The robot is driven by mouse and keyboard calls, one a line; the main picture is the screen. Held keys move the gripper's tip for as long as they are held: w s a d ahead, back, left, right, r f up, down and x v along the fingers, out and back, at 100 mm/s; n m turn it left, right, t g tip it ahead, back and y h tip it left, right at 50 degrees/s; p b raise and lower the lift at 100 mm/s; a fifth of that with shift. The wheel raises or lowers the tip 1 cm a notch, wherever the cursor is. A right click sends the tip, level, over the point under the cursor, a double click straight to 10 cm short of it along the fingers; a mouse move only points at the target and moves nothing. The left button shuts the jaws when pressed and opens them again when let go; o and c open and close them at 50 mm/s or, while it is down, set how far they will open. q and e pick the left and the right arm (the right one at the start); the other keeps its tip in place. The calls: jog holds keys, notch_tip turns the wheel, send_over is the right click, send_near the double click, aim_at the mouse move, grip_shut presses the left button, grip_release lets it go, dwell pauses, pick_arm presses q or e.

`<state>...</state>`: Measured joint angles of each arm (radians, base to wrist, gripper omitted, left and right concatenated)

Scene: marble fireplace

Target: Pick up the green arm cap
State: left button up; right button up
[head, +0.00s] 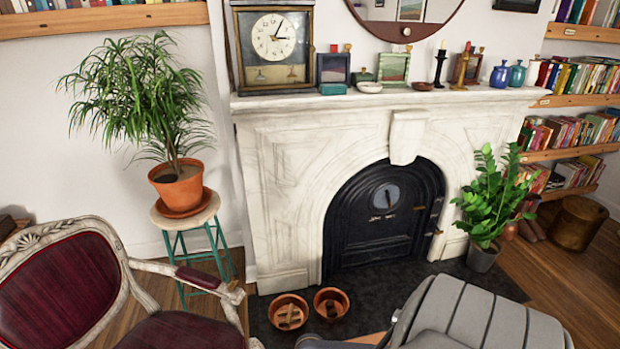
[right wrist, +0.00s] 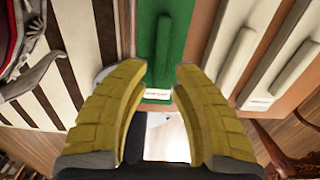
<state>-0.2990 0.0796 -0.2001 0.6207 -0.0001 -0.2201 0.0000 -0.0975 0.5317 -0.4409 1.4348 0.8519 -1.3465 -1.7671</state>
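In the right wrist view, my right gripper (right wrist: 162,72) has two yellow ribbed fingers spread apart with a clear gap between them. A flat green piece (right wrist: 182,18) with a raised green bar along its middle lies beyond the fingertips, near the top centre. A small white label with red marks sits at its lower end. The fingers appear to hold nothing. I cannot tell whether this green piece is the arm cap, nor how far away it is. No green arm cap is clear in the head view. My left gripper is in neither view.
Cream panels with raised bars (right wrist: 236,60) flank the green piece on the right, and dark and light stripes on the left. In the head view, a carved red chair (head: 60,290), potted plants (head: 176,188), terracotta bowls (head: 288,311) and a marble fireplace (head: 285,170) stand around.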

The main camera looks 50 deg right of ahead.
jog(key=shift+f, duration=2.25)
jog(key=shift+c, duration=0.2)
grip_shut()
